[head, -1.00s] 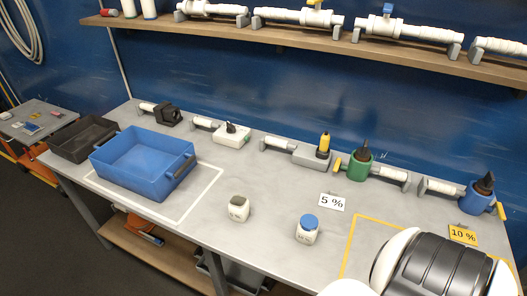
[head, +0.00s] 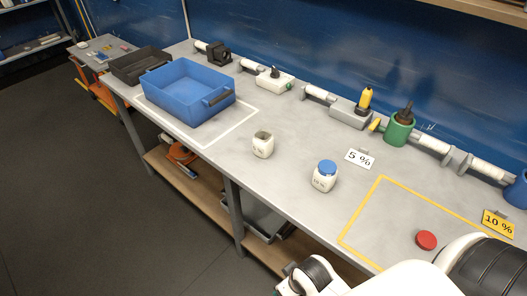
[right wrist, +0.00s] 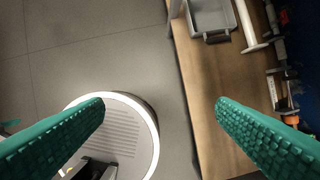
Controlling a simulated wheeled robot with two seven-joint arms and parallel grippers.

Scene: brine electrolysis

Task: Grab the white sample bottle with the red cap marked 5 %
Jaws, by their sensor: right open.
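A flat red cap (head: 426,240) shows on the bench inside the yellow outline; I see no white bottle body under it. A white bottle with a blue cap (head: 325,176) stands upright left of the yellow outline. A white bottle with a dark grey-green top (head: 263,145) stands further left. The writing on both is too small to read. A white "5 %" card (head: 359,158) stands behind the blue-capped bottle. My right gripper (right wrist: 160,108) is open and empty in the right wrist view, above the floor beside the bench's lower shelf. My left gripper is not in view.
A blue bin (head: 188,98) and a dark tray (head: 140,66) stand at the bench's far left. A yellow "10 %" card (head: 498,223) stands at the right. Pipe fittings line the back. The lower shelf (right wrist: 212,120) holds a grey tray (right wrist: 211,18). My arm covers the front right corner.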

